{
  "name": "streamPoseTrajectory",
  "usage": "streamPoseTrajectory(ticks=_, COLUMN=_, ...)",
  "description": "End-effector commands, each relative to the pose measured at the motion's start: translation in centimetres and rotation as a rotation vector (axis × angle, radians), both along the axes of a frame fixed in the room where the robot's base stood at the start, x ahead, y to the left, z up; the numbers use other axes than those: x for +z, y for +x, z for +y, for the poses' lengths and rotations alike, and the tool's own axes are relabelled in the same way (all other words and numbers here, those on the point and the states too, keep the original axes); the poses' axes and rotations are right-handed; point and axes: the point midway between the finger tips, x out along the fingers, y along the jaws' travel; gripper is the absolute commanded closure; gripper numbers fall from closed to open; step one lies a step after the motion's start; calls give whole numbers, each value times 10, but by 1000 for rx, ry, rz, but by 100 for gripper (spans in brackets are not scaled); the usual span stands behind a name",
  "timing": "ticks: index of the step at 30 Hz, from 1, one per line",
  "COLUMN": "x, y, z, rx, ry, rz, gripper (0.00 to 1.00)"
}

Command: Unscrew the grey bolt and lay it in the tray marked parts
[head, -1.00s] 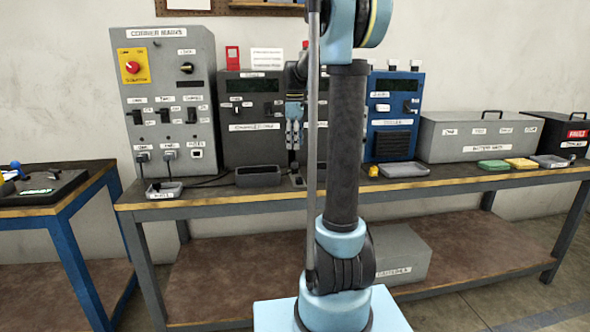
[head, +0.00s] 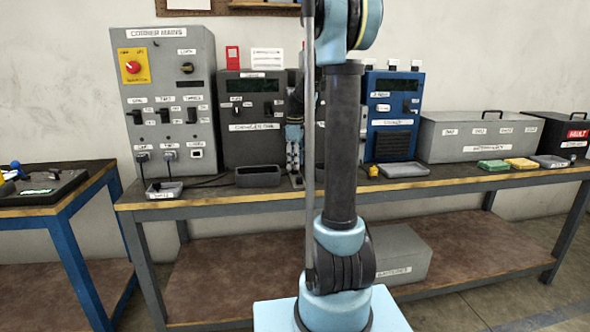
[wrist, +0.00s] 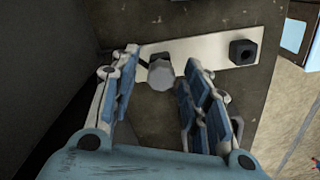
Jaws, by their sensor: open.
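In the wrist view a grey bolt (wrist: 161,75) with a faceted head sits at the left part of a pale metal strip (wrist: 205,51). My gripper (wrist: 163,59) is open, with one finger to the left of the bolt head and one to the right. Gaps show on both sides, so the fingers are not closed on it. In the head view my gripper (head: 294,168) points down just above the bench, right of a dark open tray (head: 258,180). The bolt is too small to make out there. I cannot read which tray is marked parts.
A black square-headed piece (wrist: 243,51) sits at the strip's right end. Behind the gripper stand a dark panel box (head: 250,145) and a blue box (head: 393,125). A shallow grey tray (head: 404,170) lies to the right, and a small box with a cable (head: 165,190) to the left.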

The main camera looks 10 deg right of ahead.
Motion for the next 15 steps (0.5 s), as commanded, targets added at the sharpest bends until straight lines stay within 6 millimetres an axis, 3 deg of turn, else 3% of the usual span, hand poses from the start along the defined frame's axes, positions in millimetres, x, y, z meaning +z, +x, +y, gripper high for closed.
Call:
streamPoseTrajectory(ticks=5, x=0, y=0, z=0, rx=0, ry=0, rz=0, gripper=57)
streamPoseTrajectory(ticks=11, x=0, y=0, z=1, rx=0, ry=0, rz=0, gripper=98)
streamPoseTrajectory(ticks=15, x=0, y=0, z=1, rx=1, ry=0, rz=-1, gripper=100)
